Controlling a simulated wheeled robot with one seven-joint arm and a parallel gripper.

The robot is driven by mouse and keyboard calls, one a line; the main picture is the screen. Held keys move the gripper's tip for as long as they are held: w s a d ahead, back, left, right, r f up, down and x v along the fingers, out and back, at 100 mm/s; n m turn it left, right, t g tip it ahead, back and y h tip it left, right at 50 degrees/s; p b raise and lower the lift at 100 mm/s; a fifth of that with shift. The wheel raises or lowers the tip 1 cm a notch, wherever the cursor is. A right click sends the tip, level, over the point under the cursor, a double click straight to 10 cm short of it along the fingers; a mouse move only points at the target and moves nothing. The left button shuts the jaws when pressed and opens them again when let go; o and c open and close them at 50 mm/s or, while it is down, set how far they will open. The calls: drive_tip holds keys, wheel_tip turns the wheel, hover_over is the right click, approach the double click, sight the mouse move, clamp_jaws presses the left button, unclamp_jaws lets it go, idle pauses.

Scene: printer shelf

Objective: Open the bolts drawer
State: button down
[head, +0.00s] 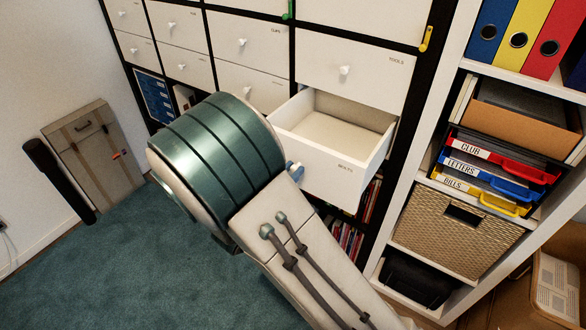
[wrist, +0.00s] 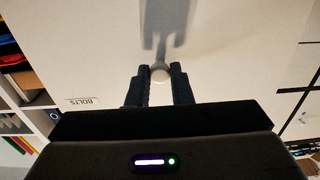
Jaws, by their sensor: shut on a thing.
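The bolts drawer (head: 322,170) is pulled out of the cabinet in the head view, and its inside looks empty. Its white front carries the label BOLTS, which also shows upside down in the wrist view (wrist: 82,101). My gripper (wrist: 160,76) is at the drawer front, with its two dark fingers on either side of the round pale knob (wrist: 160,73), shut on it. In the head view my arm covers most of the gripper and the knob; only a small part of the gripper (head: 295,172) shows beside the drawer front.
The closed tools drawer (head: 352,72) is directly above. Other closed white drawers fill the cabinet to the left. A white shelf on the right holds binders (head: 520,35), labelled trays (head: 490,170) and a woven basket (head: 455,232). A cardboard box (head: 555,275) stands at the lower right. Green carpet lies open at lower left.

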drive_tip(key=c, duration=1.3)
unclamp_jaws()
drive_tip(key=v, duration=1.3)
drive_tip(key=shift+s+a, duration=0.25)
drive_tip(key=shift+s, duration=0.1)
